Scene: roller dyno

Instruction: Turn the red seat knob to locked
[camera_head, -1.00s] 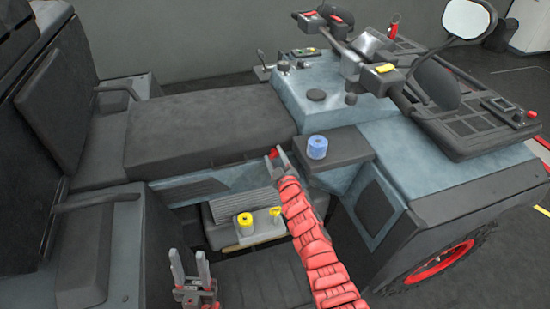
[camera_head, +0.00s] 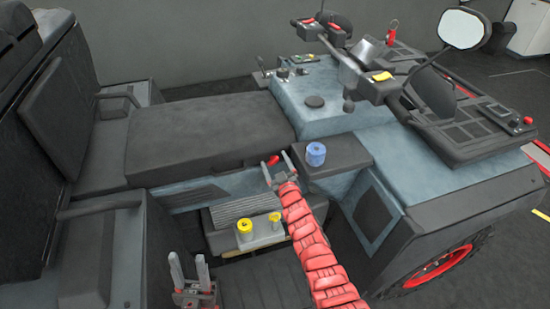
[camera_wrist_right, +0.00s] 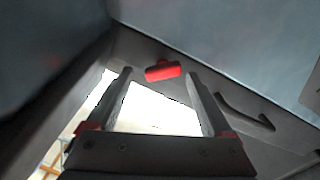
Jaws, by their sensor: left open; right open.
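The red seat knob (camera_head: 273,160) sits on the vehicle's side below the front end of the long dark seat (camera_head: 205,135). In the right wrist view the red knob (camera_wrist_right: 163,71) lies beyond and between my fingertips, a little nearer the left-right middle, with no finger touching it that I can see. My right gripper (camera_head: 277,165) is open and close to the knob; its open fingers also show in the right wrist view (camera_wrist_right: 160,75). My left gripper (camera_head: 188,268) is open and empty at the lower left, away from the knob.
A blue cap (camera_head: 316,154) stands on a dark ledge just right of my right gripper. Yellow knobs (camera_head: 244,225) sit on a grey box below. A dark curved handle (camera_wrist_right: 245,112) is right of my fingers in the wrist view. The handlebars (camera_head: 375,75) are farther back.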

